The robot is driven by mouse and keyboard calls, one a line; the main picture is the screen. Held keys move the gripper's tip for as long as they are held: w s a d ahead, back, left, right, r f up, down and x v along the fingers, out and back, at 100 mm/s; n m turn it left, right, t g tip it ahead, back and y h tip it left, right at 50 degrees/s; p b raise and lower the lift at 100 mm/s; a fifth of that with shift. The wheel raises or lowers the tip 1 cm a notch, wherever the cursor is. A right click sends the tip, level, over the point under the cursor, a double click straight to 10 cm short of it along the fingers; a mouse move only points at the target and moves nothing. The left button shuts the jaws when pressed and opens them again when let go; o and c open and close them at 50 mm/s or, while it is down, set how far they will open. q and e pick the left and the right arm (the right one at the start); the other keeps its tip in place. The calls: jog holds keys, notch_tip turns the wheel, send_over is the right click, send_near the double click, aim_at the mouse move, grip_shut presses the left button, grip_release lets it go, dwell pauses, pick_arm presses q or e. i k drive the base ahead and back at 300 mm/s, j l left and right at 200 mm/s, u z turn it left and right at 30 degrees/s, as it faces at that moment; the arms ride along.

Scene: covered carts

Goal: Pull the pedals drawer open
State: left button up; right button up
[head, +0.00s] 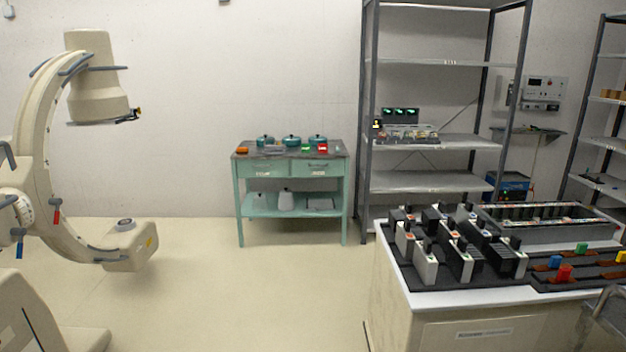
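A teal cart (239,194) stands against the back wall, with two drawers side by side under its top. The left drawer (278,169) and the right drawer (333,168) both look shut. Each has a small pale label, too small to read, so I cannot tell which one is the pedals drawer. Neither of my grippers shows in the head view.
Teal pots (291,141) and small red and orange items stand on the cart's top. A large cream C-shaped machine (38,150) stands at left. A white counter (400,305) with several black and white blocks fills the right front. Metal shelving (425,182) stands behind it. The middle floor is clear.

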aim_at(300, 167)
jog(key=i+j+u, duration=0.25)
jog(key=i, duration=0.45)
jog(key=i+u, duration=0.25)
jog(key=i, duration=0.45)
jog(key=i+z, duration=0.25)
jog(key=i, duration=1.8)
jog(key=l, duration=0.05)
